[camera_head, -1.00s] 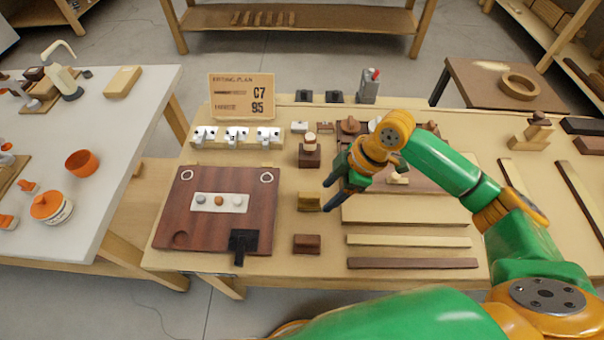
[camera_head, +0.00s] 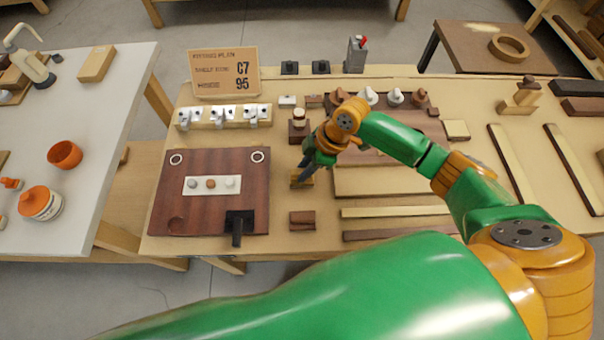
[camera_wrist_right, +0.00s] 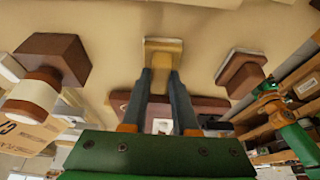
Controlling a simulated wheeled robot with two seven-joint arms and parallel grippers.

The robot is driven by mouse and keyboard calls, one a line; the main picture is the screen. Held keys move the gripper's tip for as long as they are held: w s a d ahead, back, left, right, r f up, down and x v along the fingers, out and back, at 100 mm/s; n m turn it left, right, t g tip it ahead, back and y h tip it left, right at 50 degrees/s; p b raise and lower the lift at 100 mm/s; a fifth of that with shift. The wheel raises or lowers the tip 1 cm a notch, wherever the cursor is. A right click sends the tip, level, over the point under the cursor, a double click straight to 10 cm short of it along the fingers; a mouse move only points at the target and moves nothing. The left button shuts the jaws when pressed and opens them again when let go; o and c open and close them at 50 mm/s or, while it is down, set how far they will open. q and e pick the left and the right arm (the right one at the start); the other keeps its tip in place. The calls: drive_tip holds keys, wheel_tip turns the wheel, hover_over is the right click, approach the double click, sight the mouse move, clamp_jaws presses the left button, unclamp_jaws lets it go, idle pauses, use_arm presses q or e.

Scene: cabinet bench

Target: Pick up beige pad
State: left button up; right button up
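The beige pad, a small yellow-tan block (camera_head: 298,184), stands on the bench right of the dark red board, partly hidden by my right gripper (camera_head: 306,172). In the right wrist view the pad (camera_wrist_right: 163,46) lies straight ahead, at the tips of my right gripper (camera_wrist_right: 161,74). The two fingers are apart, with a gap between them in line with the pad. I cannot tell whether they touch it. My left gripper is not in view.
A brown block (camera_head: 302,220) sits in front of the pad and a block with a white-and-brown knob (camera_head: 299,122) behind it. The dark red board (camera_head: 170,205) is to the left. Flat pale boards (camera_head: 385,181) lie to the right. A sign (camera_head: 224,72) stands behind.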

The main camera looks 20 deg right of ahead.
clamp_jaws()
